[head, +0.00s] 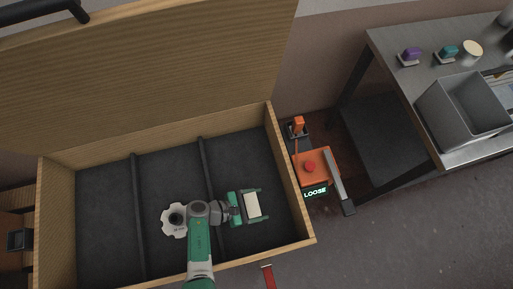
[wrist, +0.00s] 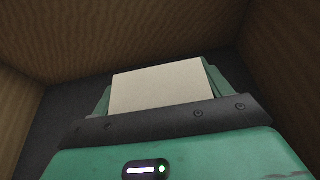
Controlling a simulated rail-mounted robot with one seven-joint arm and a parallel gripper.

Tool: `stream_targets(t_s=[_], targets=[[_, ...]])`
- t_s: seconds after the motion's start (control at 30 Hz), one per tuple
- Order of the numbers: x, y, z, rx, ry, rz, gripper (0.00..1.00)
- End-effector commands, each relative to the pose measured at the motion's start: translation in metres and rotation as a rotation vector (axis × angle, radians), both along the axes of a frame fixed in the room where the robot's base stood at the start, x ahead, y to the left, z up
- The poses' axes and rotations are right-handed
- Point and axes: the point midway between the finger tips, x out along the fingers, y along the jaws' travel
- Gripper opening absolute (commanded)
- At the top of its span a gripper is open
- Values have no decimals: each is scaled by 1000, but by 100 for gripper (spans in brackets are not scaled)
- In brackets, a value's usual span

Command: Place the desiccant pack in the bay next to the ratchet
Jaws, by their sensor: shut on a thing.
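My gripper (head: 254,206) is shut on a flat, cream-white rectangular pack (head: 252,205), apparently the desiccant pack. It is over the right-hand bay of the wooden crate (head: 309,238); the height above the floor is hard to tell. In the wrist view the pack (wrist: 162,87) sits between the green fingers of my gripper (wrist: 160,90), with wooden walls around. Two dark dividers part the crate into three bays. The left bay (head: 105,215) looks empty.
The crate's wooden lid (head: 150,70) stands open behind. A metal table (head: 400,80) at the right holds a grey bin (head: 450,122) and small items. A red strap (head: 268,277) lies in front.

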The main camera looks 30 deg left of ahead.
Motion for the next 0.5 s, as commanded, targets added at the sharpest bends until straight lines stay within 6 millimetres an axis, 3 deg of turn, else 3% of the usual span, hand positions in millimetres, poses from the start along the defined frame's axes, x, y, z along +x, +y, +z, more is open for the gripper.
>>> stream_targets(t_s=[0.23, 0.5], targets=[[0, 0, -37, -2, 1, 2, 49], [0, 0, -36, 0, -1, 1, 49]])
